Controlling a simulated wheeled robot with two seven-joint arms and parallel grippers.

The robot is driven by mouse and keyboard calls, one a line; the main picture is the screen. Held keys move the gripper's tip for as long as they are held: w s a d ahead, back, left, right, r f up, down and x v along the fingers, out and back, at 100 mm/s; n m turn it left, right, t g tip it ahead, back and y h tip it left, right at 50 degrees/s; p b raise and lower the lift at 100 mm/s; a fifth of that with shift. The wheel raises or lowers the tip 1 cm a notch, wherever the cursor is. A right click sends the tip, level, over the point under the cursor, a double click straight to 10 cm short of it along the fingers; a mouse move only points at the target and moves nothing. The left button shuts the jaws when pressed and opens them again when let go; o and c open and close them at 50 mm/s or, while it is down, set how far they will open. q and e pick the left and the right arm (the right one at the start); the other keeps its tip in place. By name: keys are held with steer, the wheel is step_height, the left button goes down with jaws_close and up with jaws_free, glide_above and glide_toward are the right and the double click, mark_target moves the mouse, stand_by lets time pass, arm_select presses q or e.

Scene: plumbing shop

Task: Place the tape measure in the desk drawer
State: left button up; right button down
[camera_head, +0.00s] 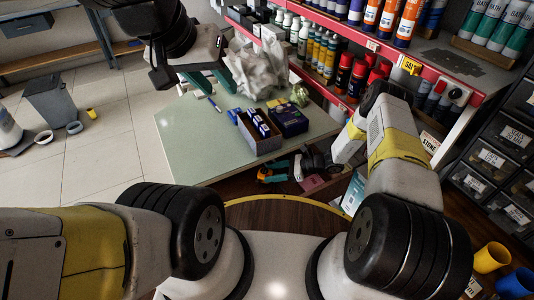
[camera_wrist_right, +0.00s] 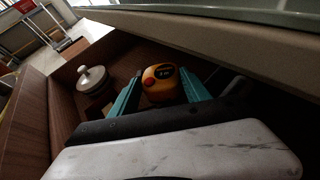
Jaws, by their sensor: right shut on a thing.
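The yellow-orange tape measure (camera_wrist_right: 160,84) sits between the teal fingers of my right gripper (camera_wrist_right: 158,92) in the right wrist view; the gripper is shut on it. Both are inside the open wooden desk drawer (camera_wrist_right: 32,115), low beneath the tabletop edge; whether the tape touches the drawer floor is unclear. In the head view my right gripper (camera_head: 277,174) is at the drawer below the desk's front edge. My left gripper (camera_head: 209,80) hangs over the back left of the desk, its teal fingers apart and nothing visible between them.
A white round-topped object (camera_wrist_right: 92,78) lies in the drawer beside the tape. The green desktop (camera_head: 195,145) holds a box of blue items (camera_head: 258,135), a dark box (camera_head: 288,118) and a crumpled plastic bag (camera_head: 258,68). Shelves of bottles stand behind. The desktop's front left is clear.

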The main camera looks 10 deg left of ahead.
mark_target(263, 176)
steer(key=x, duration=0.4)
steer(key=shift+d+f, duration=0.15)
steer(key=shift+f, duration=0.4)
steer(key=shift+f, duration=0.1)
steer(key=shift+c, duration=2.4)
jaws_free()
steer(key=v, duration=1.1)
steer(key=shift+d+r, duration=0.3)
steer(key=shift+r, duration=0.05)
